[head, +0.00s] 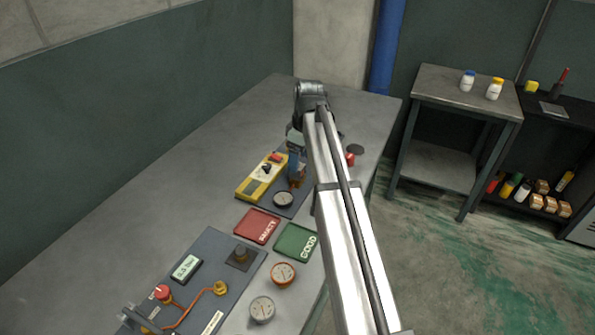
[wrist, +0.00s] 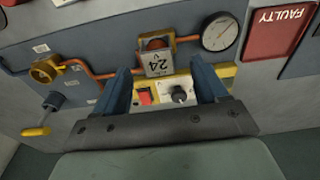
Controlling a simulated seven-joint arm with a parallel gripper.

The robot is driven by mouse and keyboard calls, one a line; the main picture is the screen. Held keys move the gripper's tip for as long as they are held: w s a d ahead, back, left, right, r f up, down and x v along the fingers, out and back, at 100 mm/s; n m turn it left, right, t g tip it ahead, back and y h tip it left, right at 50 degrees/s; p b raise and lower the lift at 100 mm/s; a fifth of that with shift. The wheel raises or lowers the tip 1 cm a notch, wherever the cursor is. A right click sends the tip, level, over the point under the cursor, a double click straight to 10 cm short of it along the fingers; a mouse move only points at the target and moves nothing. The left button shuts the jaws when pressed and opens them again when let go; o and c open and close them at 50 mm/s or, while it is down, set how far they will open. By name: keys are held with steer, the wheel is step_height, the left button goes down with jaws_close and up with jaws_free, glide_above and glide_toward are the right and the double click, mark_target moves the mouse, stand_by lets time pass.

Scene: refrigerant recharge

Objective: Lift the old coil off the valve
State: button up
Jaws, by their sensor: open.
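The old coil (wrist: 158,64), a grey box marked 24 V, sits on the valve in the wrist view. An orange-brown round part (wrist: 154,43), apparently the valve's top, shows just beyond it in a copper-coloured pipe line. My gripper (wrist: 160,70) is open, its blue fingers to the left and right of the coil with visible gaps. I cannot tell whether the fingertips are level with it. In the head view my gripper (head: 296,170) points down over the dark panel, and the coil is mostly hidden behind it.
A yellow control box (head: 256,184) and a gauge (head: 284,199) flank my gripper. The red FAULTY tray (head: 257,225) and green GOOD tray (head: 296,240) lie nearer. The table's left side is clear.

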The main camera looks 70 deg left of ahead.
steer(key=f, duration=0.4)
steer(key=shift+s+a+f, duration=0.2)
steer(key=shift+a+f, duration=0.2)
steer(key=c, duration=1)
